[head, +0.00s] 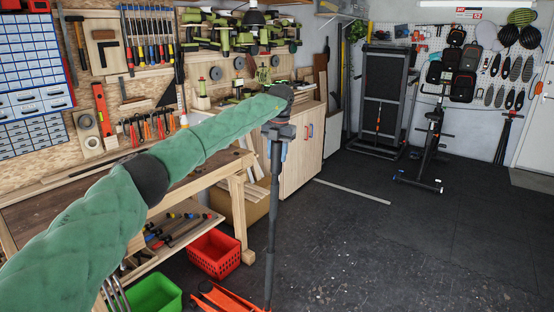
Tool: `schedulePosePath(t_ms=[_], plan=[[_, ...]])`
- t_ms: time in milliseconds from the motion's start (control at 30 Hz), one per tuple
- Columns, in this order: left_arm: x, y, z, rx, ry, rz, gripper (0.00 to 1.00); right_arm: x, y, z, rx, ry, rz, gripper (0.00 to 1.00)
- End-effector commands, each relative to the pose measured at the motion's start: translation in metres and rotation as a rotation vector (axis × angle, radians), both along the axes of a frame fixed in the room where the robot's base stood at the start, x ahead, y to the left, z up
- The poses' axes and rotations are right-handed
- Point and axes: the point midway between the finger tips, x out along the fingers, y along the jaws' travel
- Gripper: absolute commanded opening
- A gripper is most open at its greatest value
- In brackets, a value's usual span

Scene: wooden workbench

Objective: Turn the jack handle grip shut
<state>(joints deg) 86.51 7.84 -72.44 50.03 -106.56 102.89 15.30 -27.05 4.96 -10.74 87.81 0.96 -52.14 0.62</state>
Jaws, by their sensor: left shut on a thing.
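The jack handle (271,220) is a long dark rod standing upright near the middle of the head view. Its lower end reaches down beside the orange jack (228,297), which is cut off by the bottom edge. My left gripper (279,140) points down at the top of the rod and is shut on the handle grip. The grip itself is largely hidden by the gripper, so its turn cannot be read. My right gripper is not in view.
A wooden workbench (235,167) stands at left, with a red crate (214,254) and a green crate (154,293) on the floor below. A wooden cabinet (298,160) stands behind the gripper. The dark floor (400,240) at right is mostly clear.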

Motion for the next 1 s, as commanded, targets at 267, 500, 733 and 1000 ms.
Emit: schedulePosePath(t_ms=[267,500,733,1000], plan=[[0.0,0.0,-0.001,0.011,0.013,-0.262,0.14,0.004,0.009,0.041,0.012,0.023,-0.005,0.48],[0.0,0.0,-0.001,0.021,0.026,-0.484,0.14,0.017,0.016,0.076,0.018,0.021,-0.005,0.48],[0.0,0.0,0.0,0.028,0.037,-0.667,0.14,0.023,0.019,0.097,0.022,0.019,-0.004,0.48],[0.0,-0.001,0.0,0.032,0.045,-0.807,0.14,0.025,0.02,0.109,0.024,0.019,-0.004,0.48]])
